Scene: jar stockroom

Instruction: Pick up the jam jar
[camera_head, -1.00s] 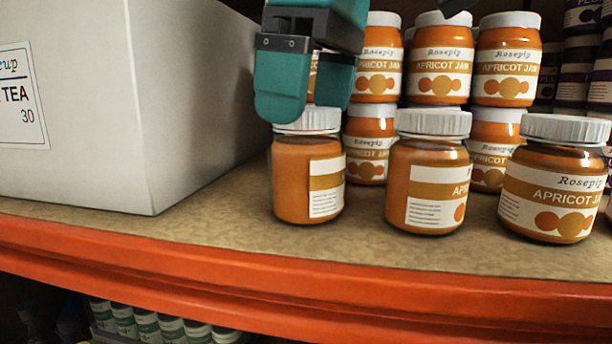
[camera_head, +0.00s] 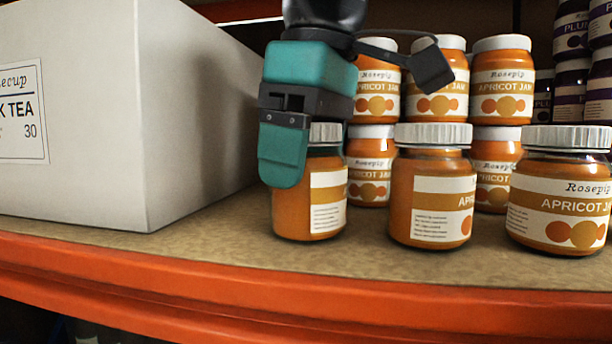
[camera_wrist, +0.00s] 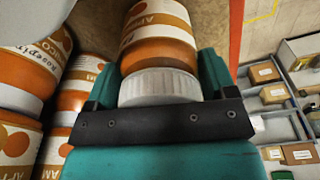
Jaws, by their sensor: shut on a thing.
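The jam jar (camera_head: 322,205) is an orange jar with a white lid and a cream label, upright on the shelf at the left end of the front row. My gripper (camera_head: 300,150) comes down over its lid from above, with one teal finger along the jar's left front. In the wrist view my gripper (camera_wrist: 158,85) has a teal finger on each side of the white ribbed lid, and the jar (camera_wrist: 158,30) sits between them. The gripper is shut on the jar. The far finger is mostly hidden in the head view.
Another apricot jar (camera_head: 430,190) stands close to the right, and a further one (camera_head: 562,190) beyond it. Stacked jars (camera_head: 375,95) stand behind. A large white tea box (camera_head: 110,120) is on the left. The orange shelf edge (camera_head: 300,300) runs along the front.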

